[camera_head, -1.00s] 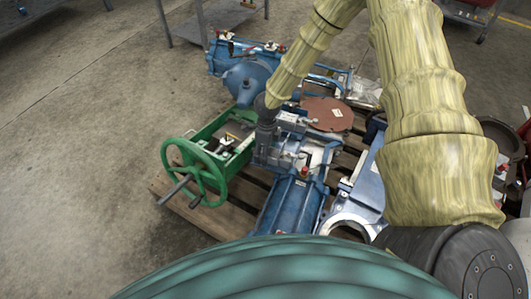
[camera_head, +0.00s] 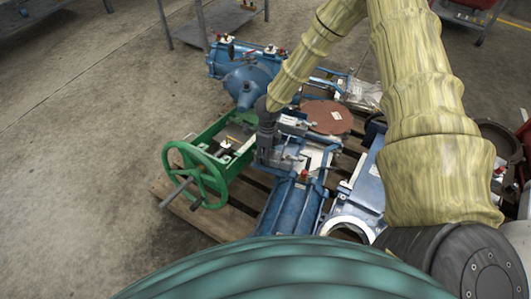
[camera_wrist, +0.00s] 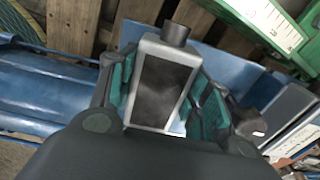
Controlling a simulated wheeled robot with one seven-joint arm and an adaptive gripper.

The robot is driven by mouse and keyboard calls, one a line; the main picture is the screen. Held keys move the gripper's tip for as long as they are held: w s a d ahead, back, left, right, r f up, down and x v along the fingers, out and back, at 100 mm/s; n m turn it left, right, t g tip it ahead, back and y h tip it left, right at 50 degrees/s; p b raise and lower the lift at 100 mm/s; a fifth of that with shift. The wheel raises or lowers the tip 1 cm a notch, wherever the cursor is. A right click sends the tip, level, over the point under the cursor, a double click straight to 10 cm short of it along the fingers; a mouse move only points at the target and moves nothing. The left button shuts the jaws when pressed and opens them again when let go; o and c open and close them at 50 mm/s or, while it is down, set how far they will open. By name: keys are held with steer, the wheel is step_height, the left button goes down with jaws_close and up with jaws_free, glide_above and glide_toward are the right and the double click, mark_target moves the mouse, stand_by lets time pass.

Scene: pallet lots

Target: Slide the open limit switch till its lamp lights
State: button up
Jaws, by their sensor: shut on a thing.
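In the wrist view, a grey box with a dark front face and a short black cylinder on top, which looks like the limit switch (camera_wrist: 162,88), sits between my finger pads. My gripper (camera_wrist: 165,100) is shut on it, with a teal pad on each side. In the head view, my gripper (camera_head: 266,152) points down at the blue machine (camera_head: 293,205), just right of the green handwheel frame (camera_head: 232,165). The switch is hidden there behind my gripper. I cannot make out a lit lamp on the switch.
The green handwheel (camera_head: 195,175) stands close left of my gripper. A second grey box (camera_wrist: 287,103) lies to the right in the wrist view. A brown round plate (camera_head: 327,117) and blue castings lie on the wooden pallet (camera_head: 222,218). Open floor is at the left.

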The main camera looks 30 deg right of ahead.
steer(key=shift+w+d, duration=0.15)
steer(key=o, duration=1.4)
steer(key=shift+o, duration=0.2)
step_height(320, 180, up, 12)
steer(key=shift+w+d, duration=0.3)
steer(key=shift+d, duration=0.1)
